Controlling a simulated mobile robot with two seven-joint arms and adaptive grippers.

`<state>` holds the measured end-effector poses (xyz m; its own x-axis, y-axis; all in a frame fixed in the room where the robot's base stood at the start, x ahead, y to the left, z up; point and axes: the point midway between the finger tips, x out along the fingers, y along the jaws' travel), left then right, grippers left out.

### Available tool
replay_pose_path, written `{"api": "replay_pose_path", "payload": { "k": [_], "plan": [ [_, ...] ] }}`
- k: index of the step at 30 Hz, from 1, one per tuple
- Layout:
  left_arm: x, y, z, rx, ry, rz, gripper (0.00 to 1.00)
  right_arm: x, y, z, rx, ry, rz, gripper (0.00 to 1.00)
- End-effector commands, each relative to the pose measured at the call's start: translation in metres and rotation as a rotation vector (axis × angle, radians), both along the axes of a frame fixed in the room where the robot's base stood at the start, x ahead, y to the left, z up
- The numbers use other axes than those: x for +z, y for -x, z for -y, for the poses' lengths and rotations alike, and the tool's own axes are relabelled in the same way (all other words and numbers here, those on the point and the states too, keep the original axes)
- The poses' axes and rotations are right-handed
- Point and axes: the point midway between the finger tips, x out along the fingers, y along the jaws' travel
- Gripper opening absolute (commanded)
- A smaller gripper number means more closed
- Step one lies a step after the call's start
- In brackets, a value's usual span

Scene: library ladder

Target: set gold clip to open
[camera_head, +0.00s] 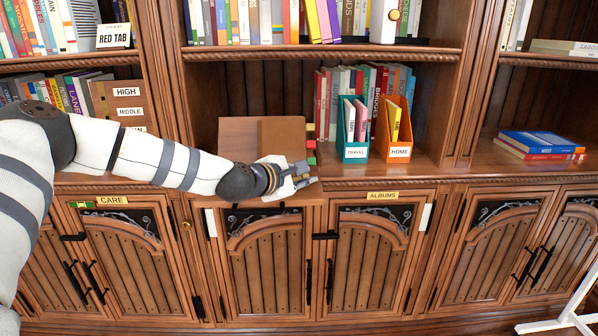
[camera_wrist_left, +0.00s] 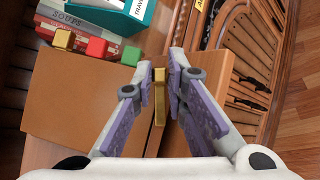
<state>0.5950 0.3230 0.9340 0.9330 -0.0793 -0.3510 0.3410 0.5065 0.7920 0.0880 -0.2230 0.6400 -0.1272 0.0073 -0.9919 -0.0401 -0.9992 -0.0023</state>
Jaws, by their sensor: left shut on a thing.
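The gold clip (camera_wrist_left: 158,97) is a narrow upright gold bar in the left wrist view. It stands between the purple finger pads of my left gripper (camera_wrist_left: 165,92), which is shut on it. It is at the edge of a brown box-like object (camera_wrist_left: 85,112). In the head view my left gripper (camera_head: 304,178) is at the front edge of the middle shelf, beside the lower right of this brown object (camera_head: 240,140). The clip cannot be made out there. My right gripper is not in view.
Yellow (camera_wrist_left: 63,39), red (camera_wrist_left: 97,47) and green (camera_wrist_left: 131,55) tabs line the brown object's edge. A teal TRAVEL holder (camera_head: 353,151) and an orange HOME holder (camera_head: 399,152) stand to the right. Shut cabinet doors (camera_head: 265,270) are below. The shelf front further right is clear.

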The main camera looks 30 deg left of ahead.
Motion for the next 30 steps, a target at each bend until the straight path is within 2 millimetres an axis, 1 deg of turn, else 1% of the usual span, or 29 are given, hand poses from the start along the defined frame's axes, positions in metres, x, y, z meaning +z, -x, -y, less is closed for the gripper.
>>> {"api": "replay_pose_path", "payload": {
  "k": [1, 12, 30],
  "plan": [
    [0.002, 0.000, 0.000, -0.016, -0.026, -0.008, 0.00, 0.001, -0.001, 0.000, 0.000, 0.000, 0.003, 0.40],
    [-0.006, 0.003, 0.003, -0.125, -0.157, -0.092, 0.00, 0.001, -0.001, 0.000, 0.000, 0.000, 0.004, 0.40],
    [-0.008, 0.004, 0.003, -0.155, -0.193, -0.116, 0.00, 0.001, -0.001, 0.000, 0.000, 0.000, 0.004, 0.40]
  ]
}}
